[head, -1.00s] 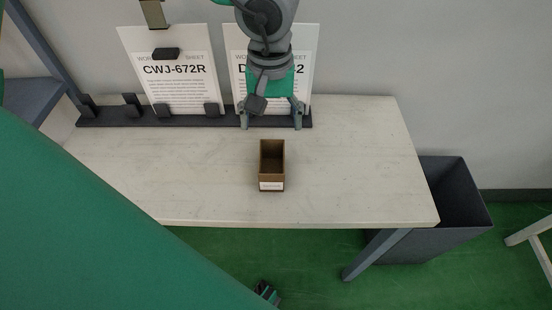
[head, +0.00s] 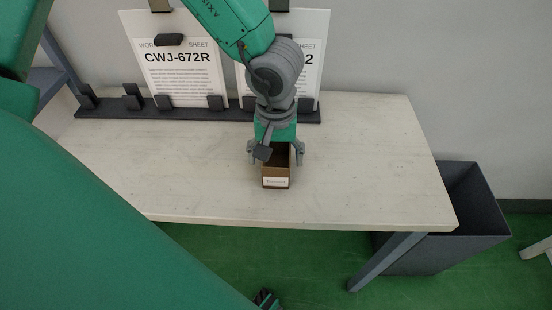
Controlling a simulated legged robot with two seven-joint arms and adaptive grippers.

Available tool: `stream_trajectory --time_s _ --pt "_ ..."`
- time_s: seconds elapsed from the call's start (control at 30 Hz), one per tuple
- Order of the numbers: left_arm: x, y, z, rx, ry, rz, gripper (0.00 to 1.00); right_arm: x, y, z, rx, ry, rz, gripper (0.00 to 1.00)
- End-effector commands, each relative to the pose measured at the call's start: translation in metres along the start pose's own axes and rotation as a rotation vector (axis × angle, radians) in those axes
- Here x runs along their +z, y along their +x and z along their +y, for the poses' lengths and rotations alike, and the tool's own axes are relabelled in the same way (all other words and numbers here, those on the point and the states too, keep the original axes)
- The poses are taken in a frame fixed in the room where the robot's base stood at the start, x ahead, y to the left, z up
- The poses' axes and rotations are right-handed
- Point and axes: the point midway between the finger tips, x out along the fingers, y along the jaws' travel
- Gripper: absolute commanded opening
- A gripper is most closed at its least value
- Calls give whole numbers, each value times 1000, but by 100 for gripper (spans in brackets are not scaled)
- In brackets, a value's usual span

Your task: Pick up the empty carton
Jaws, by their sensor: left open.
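The empty carton (head: 276,181) is a small brown open-topped box with a white label on its front. It stands upright on the pale table (head: 370,170), near the middle. My left gripper (head: 276,158) is open and over the carton's far part, with one finger on each side of it. Whether the fingers touch its walls I cannot tell. The gripper hides the back of the carton.
Two work sheets, one marked CWJ-672R (head: 180,75), stand in a dark rack (head: 130,112) along the table's back. A dark grey bin (head: 450,255) stands on the floor at the table's right. The table's right side is clear.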

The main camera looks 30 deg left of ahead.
Motion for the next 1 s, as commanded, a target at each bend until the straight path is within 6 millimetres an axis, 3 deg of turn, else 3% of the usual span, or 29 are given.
stream_trajectory --time_s 0.07,0.27,0.3,0.4,0.43,0.77,0.87,1.0 --pt "0 9 1 -1 3 2 72 0 6 0 0 0 0 40" --pt "0 8 -1 2 2 1 72 0 4 0 0 0 0 40" --pt "0 8 -1 2 2 1 65 0 4 0 0 0 0 40" --pt "-1 9 -1 2 1 1 30 0 4 0 0 0 0 40" --pt "-1 9 -1 2 1 1 27 0 4 0 0 0 0 40" --pt "-1 7 -1 1 1 0 28 0 3 0 0 0 0 40" --pt "-1 -4 0 3 -1 0 28 0 -3 0 0 0 0 40" --pt "-1 -33 0 6 0 2 28 -1 -16 0 0 0 0 40"
